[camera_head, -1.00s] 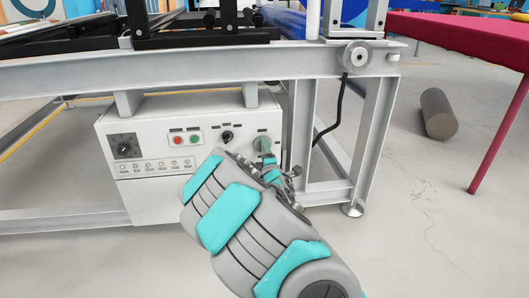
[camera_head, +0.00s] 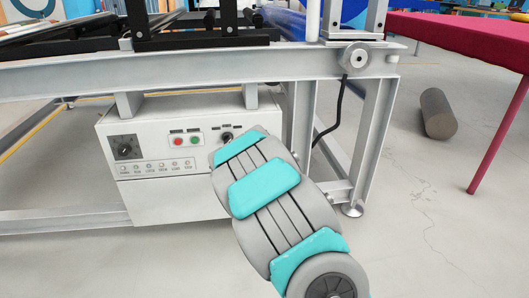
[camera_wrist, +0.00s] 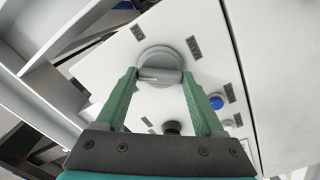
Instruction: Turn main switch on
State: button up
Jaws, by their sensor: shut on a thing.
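The main switch (camera_wrist: 162,60) is a round grey rotary knob with a raised bar handle on a white control panel. In the wrist view the bar lies roughly level across the picture. My gripper (camera_wrist: 159,75) has its two green fingers on either side of the knob's bar, shut on it. In the head view my arm covers the gripper and the main switch. The white control box (camera_head: 165,205) shows there under the metal frame, left of my arm.
A black selector (camera_head: 227,137), red button (camera_head: 179,141), green button (camera_head: 196,140) and black dial (camera_head: 124,147) sit on the panel. A blue button (camera_wrist: 216,102) shows near the right finger. A frame leg (camera_head: 375,140) stands right of my arm.

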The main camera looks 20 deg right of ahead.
jog(key=m+p, duration=0.1)
jog(key=m, duration=0.9)
jog(key=shift+m, duration=0.3)
dwell(0.4)
jog(key=o, duration=1.4)
